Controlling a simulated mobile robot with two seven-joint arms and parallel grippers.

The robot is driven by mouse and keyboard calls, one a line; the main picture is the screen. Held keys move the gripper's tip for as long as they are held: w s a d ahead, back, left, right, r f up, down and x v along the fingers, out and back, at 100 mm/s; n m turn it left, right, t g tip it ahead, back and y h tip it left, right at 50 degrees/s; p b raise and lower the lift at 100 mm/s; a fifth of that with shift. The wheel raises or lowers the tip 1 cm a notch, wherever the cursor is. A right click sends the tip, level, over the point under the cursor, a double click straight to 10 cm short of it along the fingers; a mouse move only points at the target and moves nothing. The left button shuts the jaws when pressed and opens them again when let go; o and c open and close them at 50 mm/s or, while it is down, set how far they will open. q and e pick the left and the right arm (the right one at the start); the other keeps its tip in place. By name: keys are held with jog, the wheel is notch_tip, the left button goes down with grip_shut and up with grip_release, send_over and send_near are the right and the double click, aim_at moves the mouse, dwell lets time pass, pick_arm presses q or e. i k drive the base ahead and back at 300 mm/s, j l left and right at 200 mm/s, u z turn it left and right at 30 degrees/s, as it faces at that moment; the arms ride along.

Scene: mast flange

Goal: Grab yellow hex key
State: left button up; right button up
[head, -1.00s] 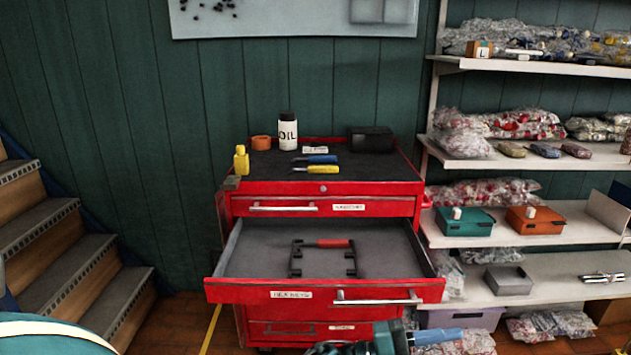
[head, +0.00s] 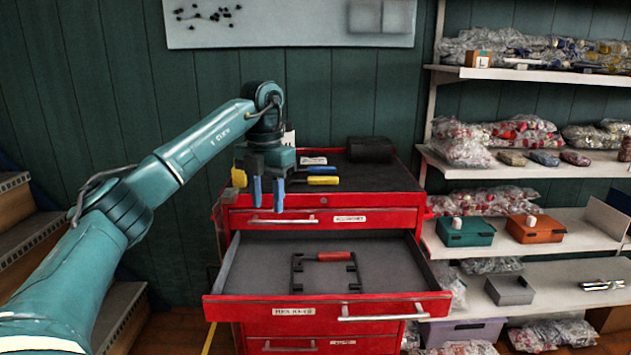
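A yellow-handled tool (head: 322,180), which looks like the yellow hex key, lies on the dark top of the red tool cabinet. A blue-handled one (head: 321,170) lies just behind it. My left gripper (head: 267,194) hangs with its blue fingers pointing down at the cabinet's front left, to the left of the yellow tool and apart from it. Its fingers are spread with nothing between them. The left ends of both tools are close to or behind the gripper. My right gripper is out of view.
The cabinet's open drawer (head: 255,270) holds a black frame (head: 297,274) with a red-handled tool (head: 333,256). A yellow bottle (head: 239,177) stands left of my gripper. A black box (head: 370,150) sits at the back right of the top. Shelves (head: 470,160) stand at right.

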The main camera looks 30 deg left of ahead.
aim_at(310, 180)
jog(key=j+z, duration=0.35)
jog(key=j, duration=0.7)
jog(key=j+z, duration=0.2)
jog(key=j, duration=0.2)
jog(key=j+z, duration=0.25)
jog(key=j, duration=0.2)
jog(key=k+j+z, duration=0.2)
jog(key=j, duration=0.2)
jog(key=j+z, duration=0.25)
jog(key=j, duration=0.15)
jog(key=k+j+z, duration=0.2)
jog(key=j, duration=0.2)
jog(key=j+z, duration=0.2)
jog(key=j, duration=0.3)
jog(key=k+j+z, duration=0.2)
jog(key=j, duration=0.35)
jog(key=j+z, duration=0.25)
jog(key=j, duration=0.25)
